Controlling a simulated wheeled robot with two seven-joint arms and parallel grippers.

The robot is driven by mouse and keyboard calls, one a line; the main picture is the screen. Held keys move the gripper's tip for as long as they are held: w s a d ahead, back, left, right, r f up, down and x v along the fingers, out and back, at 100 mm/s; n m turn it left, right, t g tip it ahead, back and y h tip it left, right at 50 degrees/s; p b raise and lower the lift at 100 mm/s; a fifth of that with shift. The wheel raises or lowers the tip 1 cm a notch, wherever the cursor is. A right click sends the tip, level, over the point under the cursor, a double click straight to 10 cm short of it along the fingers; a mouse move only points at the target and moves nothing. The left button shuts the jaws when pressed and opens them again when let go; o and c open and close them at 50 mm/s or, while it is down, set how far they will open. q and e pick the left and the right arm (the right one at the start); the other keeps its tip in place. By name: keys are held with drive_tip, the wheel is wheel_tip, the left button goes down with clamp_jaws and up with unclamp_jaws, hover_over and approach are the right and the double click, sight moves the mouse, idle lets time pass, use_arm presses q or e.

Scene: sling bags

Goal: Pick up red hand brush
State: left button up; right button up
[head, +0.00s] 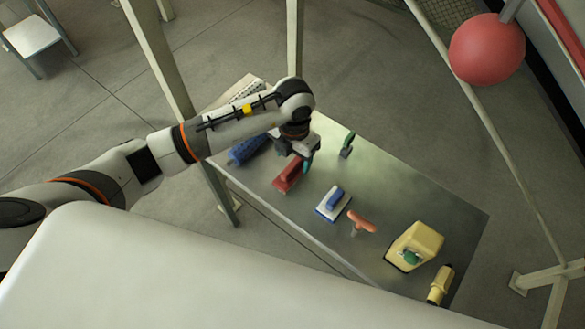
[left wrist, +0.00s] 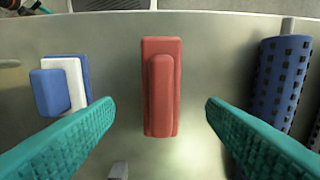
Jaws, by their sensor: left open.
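The red hand brush (head: 288,175) lies on the metal table (head: 400,190), with its handle side up. In the left wrist view the brush (left wrist: 161,88) is upright in the picture, near the middle. My left gripper (head: 305,160) is over the table just above and beside the brush in the head view. In the left wrist view its teal fingers (left wrist: 160,112) are wide apart, one to each side of the brush, with nothing between them touching it. My right gripper is in neither view.
A blue studded roller (left wrist: 283,85) lies to one side of the brush, and a blue and white brush (head: 333,203) to the other. An orange-handled tool (head: 361,221), a yellow block-shaped item (head: 415,246), a yellow cylinder (head: 440,285) and a green-handled tool (head: 347,145) are also on the table.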

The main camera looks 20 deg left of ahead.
sight(292, 164)
use_arm(q)
drive_tip(key=shift+f, duration=0.65)
drive_tip(key=shift+f+p, duration=0.4)
wheel_tip(292, 164, down, 4)
drive_tip(key=shift+s+a+r+p, duration=0.1)
drive_tip(key=shift+r+p, duration=0.1)
drive_tip(key=shift+p, duration=0.45)
drive_tip(key=shift+f, duration=0.4)
drive_tip(key=shift+c, duration=0.2)
